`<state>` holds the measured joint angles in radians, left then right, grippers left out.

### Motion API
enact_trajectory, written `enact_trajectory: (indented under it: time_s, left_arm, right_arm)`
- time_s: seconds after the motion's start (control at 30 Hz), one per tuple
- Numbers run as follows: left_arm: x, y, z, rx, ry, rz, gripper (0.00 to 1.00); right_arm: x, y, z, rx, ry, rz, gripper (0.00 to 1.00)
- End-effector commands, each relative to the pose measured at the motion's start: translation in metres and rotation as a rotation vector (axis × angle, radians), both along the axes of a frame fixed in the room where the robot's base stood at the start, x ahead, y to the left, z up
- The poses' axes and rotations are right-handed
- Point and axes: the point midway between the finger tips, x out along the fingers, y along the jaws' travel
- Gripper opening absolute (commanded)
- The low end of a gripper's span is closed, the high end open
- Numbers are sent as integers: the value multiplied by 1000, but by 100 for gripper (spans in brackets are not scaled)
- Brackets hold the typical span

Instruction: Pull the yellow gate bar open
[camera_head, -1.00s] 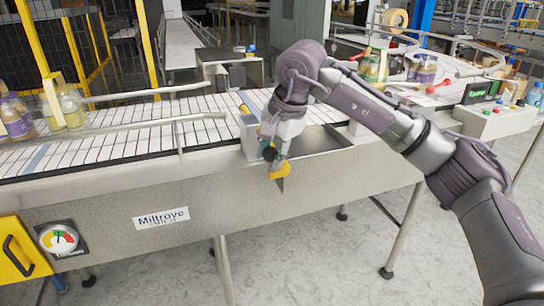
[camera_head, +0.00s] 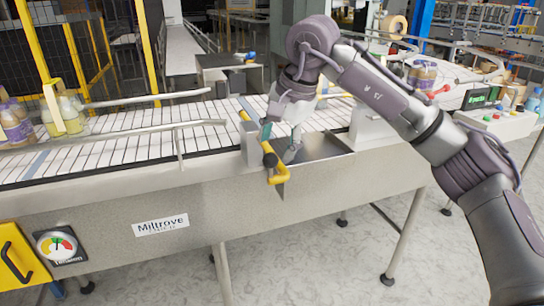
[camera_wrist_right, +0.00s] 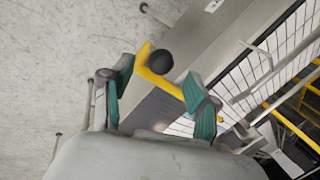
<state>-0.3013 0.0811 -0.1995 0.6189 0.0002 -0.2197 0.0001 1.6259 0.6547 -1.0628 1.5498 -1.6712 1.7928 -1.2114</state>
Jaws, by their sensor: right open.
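The yellow gate bar (camera_head: 270,157) sits at the near side of the conveyor's end, with its bent handle end hanging over the front edge. My right gripper (camera_head: 280,142) is open at the bar, with one finger on each side of it as far as the head view shows. In the right wrist view the bar (camera_wrist_right: 165,82) runs across the space between the two teal-padded fingers (camera_wrist_right: 160,92), beside a round black knob (camera_wrist_right: 160,61). I cannot tell whether either finger touches the bar. My left gripper is not in view.
The white slatted conveyor (camera_head: 110,148) has guard rails and bottles (camera_head: 62,115) at the left. A metal plate (camera_head: 325,147) lies right of the bar. Floor in front is clear.

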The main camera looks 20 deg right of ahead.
Motion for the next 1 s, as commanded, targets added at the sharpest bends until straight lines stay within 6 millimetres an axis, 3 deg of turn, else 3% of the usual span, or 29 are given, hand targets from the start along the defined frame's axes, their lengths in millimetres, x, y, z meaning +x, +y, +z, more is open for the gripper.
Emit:
enact_trajectory:
  time_s: [0.2,0.4,0.9,1.0]
  left_arm:
    - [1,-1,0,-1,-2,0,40]
    - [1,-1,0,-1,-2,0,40]
    - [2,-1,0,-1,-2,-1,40]
    - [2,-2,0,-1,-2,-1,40]
  right_arm:
    - [-13,-7,42,0,-4,-1,60]
    - [-19,-10,61,-1,0,0,60]
    - [-20,-11,63,1,0,0,60]
    - [-19,0,57,32,6,17,60]
